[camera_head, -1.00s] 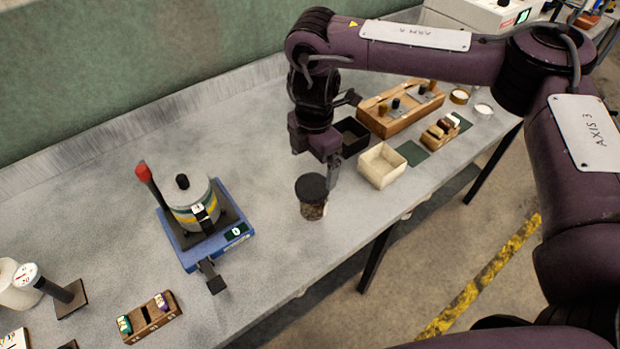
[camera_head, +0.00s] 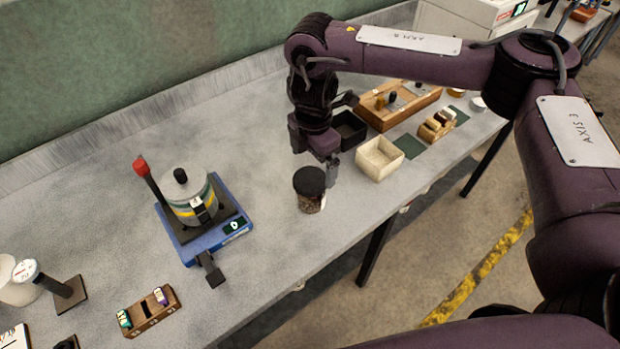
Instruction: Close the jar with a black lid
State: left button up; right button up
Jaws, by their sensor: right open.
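The jar (camera_head: 311,203) stands upright near the front edge of the table, with dark brown contents showing through its clear wall. The black lid (camera_head: 309,180) is on top of the jar's mouth; I cannot tell whether it is fully seated. My right gripper (camera_head: 332,174) points down just behind and to the right of the jar, with its fingertips close beside the lid. It is open and holds nothing that I can see. The gap between its fingers is hard to make out from here. My left gripper is not in view.
A cream open box (camera_head: 380,158) stands right of the jar, with a black bin (camera_head: 350,131) and a wooden tray (camera_head: 398,106) behind. A blue-based device (camera_head: 215,236) with a metal pot is to the left. The table between it and the jar is clear.

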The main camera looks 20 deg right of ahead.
aim_at(313, 177)
jog(key=f, duration=0.5)
jog(key=shift+w+d+f, duration=0.1)
jog(key=shift+w, duration=0.2)
jog(key=c, duration=1.1)
